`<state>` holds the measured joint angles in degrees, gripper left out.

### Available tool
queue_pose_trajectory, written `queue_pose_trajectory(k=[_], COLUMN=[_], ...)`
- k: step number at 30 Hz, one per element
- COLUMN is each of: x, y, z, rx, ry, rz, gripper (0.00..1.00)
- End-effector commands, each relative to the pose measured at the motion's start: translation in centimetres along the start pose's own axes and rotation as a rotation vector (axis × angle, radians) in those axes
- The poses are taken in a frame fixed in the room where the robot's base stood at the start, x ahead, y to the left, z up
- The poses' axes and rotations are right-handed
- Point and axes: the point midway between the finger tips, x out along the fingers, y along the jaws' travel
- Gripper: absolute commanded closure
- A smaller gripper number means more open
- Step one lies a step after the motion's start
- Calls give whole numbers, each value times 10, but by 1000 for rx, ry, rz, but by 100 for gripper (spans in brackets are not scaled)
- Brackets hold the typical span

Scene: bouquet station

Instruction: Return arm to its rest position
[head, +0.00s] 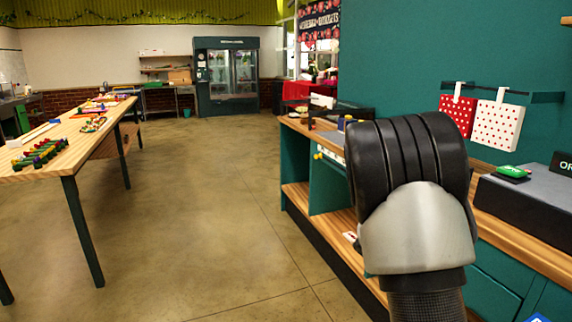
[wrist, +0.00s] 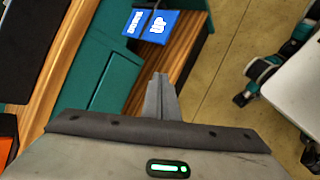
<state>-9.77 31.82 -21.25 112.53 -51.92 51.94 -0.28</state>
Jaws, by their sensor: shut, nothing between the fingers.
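My gripper (wrist: 161,80) shows in the wrist view with its two fingers together and nothing between them. It hangs in front of a teal counter (wrist: 100,75) with a wooden edge, with bare floor to the right of the fingers. In the head view my black and grey arm rises in front of the same kind of teal and wood counter (head: 500,210) on the right. The arm hides part of that counter, and the gripper itself is not visible there.
Blue items with white lettering (wrist: 150,24) are beyond the fingers near a wooden shelf. Red and white dotted bags (head: 496,125) hang on the teal wall. A wooden table (head: 80,130) with flowers stands left. The floor (head: 200,200) between is clear.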

Motion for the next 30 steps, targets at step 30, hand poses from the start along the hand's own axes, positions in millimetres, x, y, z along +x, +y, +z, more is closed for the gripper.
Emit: queue_pose_trajectory(k=[30], x=[-278], y=[-142], z=[153], rx=[694], ry=[825], rz=[-667], gripper=[100])
